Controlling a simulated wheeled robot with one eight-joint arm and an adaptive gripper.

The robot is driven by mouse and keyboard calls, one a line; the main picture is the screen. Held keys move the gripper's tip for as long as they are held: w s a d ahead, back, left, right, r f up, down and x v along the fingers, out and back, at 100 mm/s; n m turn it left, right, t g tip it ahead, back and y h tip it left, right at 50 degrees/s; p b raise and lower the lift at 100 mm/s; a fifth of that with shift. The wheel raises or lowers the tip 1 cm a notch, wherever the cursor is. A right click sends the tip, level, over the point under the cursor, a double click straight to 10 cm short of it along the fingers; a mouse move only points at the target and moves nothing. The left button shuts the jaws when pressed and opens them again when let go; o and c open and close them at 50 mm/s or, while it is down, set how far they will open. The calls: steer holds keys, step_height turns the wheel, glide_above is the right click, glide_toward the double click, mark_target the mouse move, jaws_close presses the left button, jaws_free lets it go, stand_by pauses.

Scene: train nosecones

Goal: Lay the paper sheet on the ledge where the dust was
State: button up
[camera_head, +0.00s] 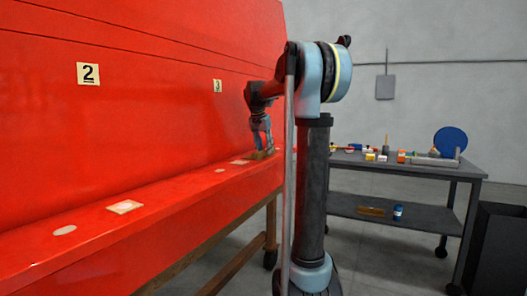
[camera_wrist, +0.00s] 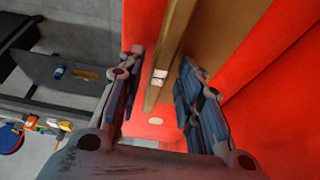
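A red ledge (camera_head: 165,205) runs along the front of the red nosecone. On it lie a pale square sheet (camera_head: 125,207) and, farther along, a smaller pale square (camera_head: 240,162). Pale ovals (camera_head: 64,230) and (camera_head: 219,170) lie beside these squares. My gripper (camera_head: 264,152) points down close over the far part of the ledge. A small brownish patch shows at its tips; I cannot tell what it is. A pale oval (camera_wrist: 155,121) shows on the red surface beyond.
Number plates 2 (camera_head: 88,74) and 3 (camera_head: 217,86) are on the red wall. A grey wheeled table (camera_head: 440,171) at the right holds small items and a blue disc (camera_head: 450,141). Wooden supports (camera_head: 270,222) stand under the ledge. Brown beams (camera_wrist: 175,45) cross the wrist view.

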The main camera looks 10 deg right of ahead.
steer(key=v, duration=1.2)
steer(key=s+d+f+n+g+y, duration=0.1)
steer(key=s+f+n, duration=0.6)
steer(key=s+f, duration=3.3)
steer(key=shift+s+d+f+y, duration=0.25)
steer(key=shift+d+f+y, duration=0.5)
steer(key=shift+y, duration=0.05)
